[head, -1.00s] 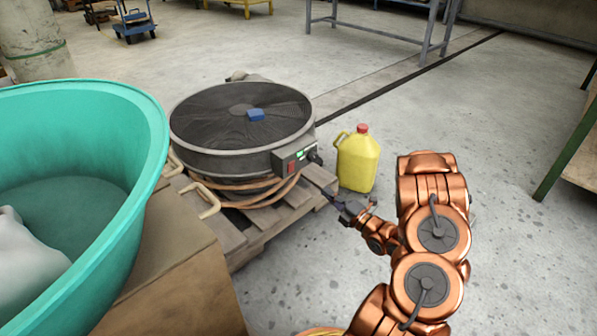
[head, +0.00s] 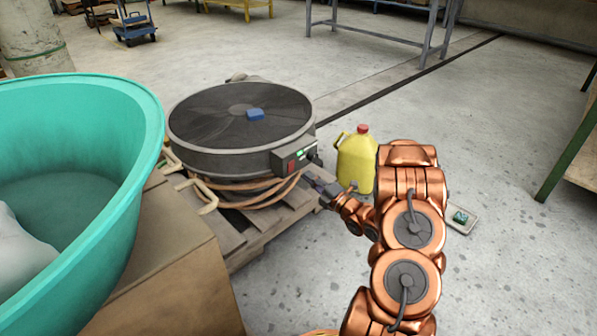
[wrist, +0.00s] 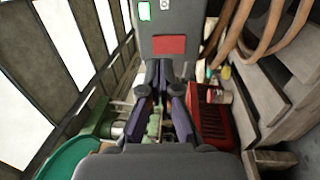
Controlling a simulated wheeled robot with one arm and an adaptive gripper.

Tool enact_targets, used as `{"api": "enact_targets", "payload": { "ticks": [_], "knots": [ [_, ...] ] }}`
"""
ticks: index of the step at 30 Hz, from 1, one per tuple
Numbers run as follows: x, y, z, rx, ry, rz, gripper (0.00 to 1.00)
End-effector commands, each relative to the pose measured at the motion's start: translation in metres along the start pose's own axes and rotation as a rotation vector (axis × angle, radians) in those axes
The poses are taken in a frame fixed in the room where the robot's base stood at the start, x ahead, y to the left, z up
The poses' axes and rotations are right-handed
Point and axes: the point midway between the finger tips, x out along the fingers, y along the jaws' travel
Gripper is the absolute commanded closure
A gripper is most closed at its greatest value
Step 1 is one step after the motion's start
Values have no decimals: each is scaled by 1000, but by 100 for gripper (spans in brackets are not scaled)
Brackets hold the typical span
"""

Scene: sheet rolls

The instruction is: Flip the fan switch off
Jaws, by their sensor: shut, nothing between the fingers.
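The fan (head: 205,120) is a wide dark drum lying face up on a wooden pallet. Its grey control box (head: 293,154) sits on the right front side, with a red switch (head: 291,165) and a green light (head: 299,154). The wrist view shows the box with the red switch (wrist: 169,44) just beyond my fingertips and the green light (wrist: 144,11) above left. My gripper (head: 309,178) is shut and empty, a little below and right of the box. It also shows in the wrist view (wrist: 166,68). I cannot tell whether the fingertips touch the box.
A yellow jug (head: 356,163) with a red cap stands close behind my wrist. Coiled orange hose (head: 245,195) lies under the fan on the pallet (head: 262,228). A teal tub (head: 135,190) fills the left. A small tray (head: 461,219) lies on the floor at right.

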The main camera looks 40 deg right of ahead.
Motion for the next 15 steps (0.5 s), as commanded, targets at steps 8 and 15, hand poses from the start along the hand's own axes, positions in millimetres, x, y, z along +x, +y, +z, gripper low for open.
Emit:
{"api": "enact_targets", "payload": {
  "ticks": [8,15],
  "knots": [
    [34,-3,-1,1,2,0,100],
    [52,-2,-1,1,0,-2,100]
  ]
}}
